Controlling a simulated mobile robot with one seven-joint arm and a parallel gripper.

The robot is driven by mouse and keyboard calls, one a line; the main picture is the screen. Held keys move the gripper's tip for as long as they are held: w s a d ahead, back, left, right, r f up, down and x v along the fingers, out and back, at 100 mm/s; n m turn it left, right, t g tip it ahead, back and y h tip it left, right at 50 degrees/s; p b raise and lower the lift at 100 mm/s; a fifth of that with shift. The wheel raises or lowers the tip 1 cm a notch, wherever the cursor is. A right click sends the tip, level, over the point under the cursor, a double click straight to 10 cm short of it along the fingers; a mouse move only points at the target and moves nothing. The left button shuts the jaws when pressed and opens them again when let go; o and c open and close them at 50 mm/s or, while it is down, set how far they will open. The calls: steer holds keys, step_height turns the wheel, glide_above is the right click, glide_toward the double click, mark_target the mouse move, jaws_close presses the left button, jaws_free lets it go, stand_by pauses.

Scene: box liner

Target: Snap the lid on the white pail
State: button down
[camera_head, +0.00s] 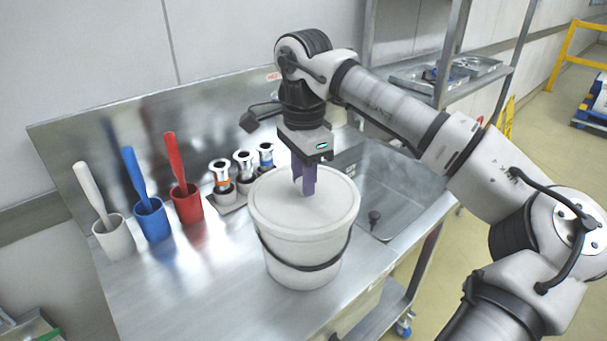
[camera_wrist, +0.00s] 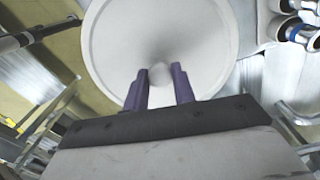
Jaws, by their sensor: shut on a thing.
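The white pail (camera_head: 297,250) stands upright on the steel counter, with a dark handle band around its body. A round white lid (camera_head: 335,200) lies over the pail's top and looks about level. I cannot tell whether its edge is snapped down all round. My gripper (camera_head: 305,190) points down at the middle of the lid, its purple fingers shut on the lid's small knob. In the wrist view the lid (camera_wrist: 115,40) fills the upper middle, and the knob (camera_wrist: 159,73) sits between the two fingertips (camera_wrist: 159,84).
White, blue (camera_head: 153,222) and red (camera_head: 188,205) cups with upright handles stand at the left of the counter. Several small metal-topped containers (camera_head: 245,165) stand in a holder behind the pail. A sink (camera_head: 385,195) lies to the right. The counter's front left is clear.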

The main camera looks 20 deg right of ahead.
steer(key=c, duration=0.6)
jaws_free()
steer(key=shift+r+p, duration=2.65)
steer(key=shift+r, duration=0.85)
jaws_close()
steer(key=shift+f, duration=0.1)
